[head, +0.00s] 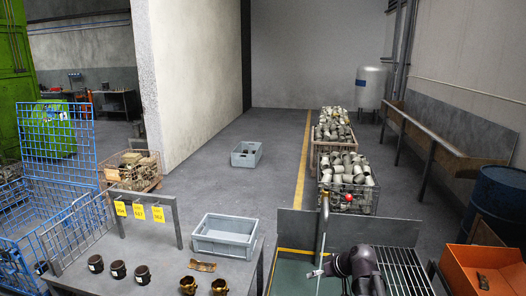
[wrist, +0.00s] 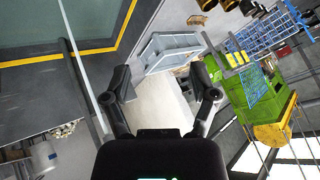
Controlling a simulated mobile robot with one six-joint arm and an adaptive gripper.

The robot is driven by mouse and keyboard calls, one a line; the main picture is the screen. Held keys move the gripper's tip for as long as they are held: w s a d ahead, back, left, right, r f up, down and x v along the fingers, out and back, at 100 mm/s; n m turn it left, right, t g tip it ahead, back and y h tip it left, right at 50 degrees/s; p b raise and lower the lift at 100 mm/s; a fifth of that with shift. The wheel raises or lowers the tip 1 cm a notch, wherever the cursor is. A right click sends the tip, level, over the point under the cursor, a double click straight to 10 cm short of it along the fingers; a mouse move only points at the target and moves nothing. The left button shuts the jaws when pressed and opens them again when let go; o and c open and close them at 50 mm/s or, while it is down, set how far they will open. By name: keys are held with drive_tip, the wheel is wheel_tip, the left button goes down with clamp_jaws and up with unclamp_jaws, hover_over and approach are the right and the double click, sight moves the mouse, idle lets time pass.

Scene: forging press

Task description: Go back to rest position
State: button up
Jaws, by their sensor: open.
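My gripper (wrist: 160,88) is open in the wrist view, with its two black fingers spread apart and nothing between them. Behind the gap I see pale wall and floor, at a distance. In the head view a dark part of my arm (head: 361,264) stands at the lower right, in front of the grated bench. The gripper's fingers are not clear there.
A table at front left holds a grey crate (head: 224,236), dark cups (head: 118,269) and brass-coloured parts (head: 188,285). The grated metal surface (head: 405,270) and an orange bin (head: 484,268) are at right.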

drive_tip(key=s+f+m+g+h, duration=0.1)
drive_tip(key=s+f+g+h, duration=0.1)
drive_tip(key=s, duration=0.4)
drive_tip(key=s+f+m+g+h, duration=0.2)
drive_tip(key=s+f+g+h, duration=0.1)
drive_tip(key=s, duration=0.3)
drive_tip(key=shift+s+a+h, duration=0.35)
drive_tip(key=shift+h, duration=0.45)
idle(6.0)
